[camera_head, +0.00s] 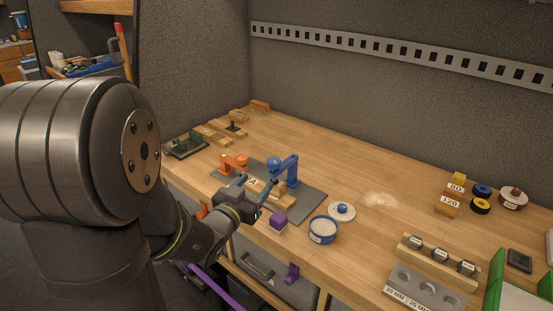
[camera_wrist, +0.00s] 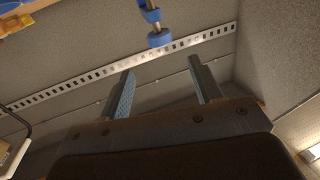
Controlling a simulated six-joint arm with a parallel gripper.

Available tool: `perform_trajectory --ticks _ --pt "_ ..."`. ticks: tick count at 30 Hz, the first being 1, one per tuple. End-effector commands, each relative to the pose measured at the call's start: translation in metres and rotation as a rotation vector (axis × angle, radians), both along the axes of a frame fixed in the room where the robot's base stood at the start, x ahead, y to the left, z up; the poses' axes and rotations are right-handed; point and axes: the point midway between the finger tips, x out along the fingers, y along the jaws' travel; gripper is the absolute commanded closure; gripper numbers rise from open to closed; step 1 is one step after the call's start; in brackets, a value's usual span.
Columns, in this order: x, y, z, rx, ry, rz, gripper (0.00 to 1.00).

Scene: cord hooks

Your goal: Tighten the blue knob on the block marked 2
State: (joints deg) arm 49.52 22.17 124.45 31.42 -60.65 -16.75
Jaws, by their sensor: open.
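A blue clamp-like block (camera_head: 286,172) stands on a grey mat on the bench, to the right of an orange one (camera_head: 234,163). I cannot read a 2 on either. A wooden block marked A (camera_head: 256,184) lies in front of them. My gripper (camera_head: 266,194) is low beside this block and in front of the blue clamp, partly hiding what is there. In the wrist view its two fingers are open and empty (camera_wrist: 160,67). A blue knob (camera_wrist: 158,38) on a metal rod shows just beyond the fingertips, apart from them.
A purple block (camera_head: 278,220), a blue bowl (camera_head: 323,231) and a round lid (camera_head: 341,211) lie to the right of my gripper. Labelled weights in a wooden rack (camera_head: 438,263) stand farther right. The bench behind the lid is mostly clear.

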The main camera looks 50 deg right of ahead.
Motion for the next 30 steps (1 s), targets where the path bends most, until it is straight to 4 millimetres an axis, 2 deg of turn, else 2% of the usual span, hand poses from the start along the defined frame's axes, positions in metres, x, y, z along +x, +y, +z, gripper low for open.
perform_trajectory --ticks 1,9,16,22,30 --pt "0.002 -0.012 0.000 -0.001 0.000 -0.002 0.41" --pt "0.017 -0.071 0.000 -0.001 -0.002 -0.001 0.41" --pt "0.027 -0.113 0.000 -0.001 -0.002 0.000 0.41" --pt "0.032 -0.132 0.000 -0.001 -0.001 0.001 0.41" --pt "0.033 -0.136 0.000 0.000 -0.001 0.002 0.41"
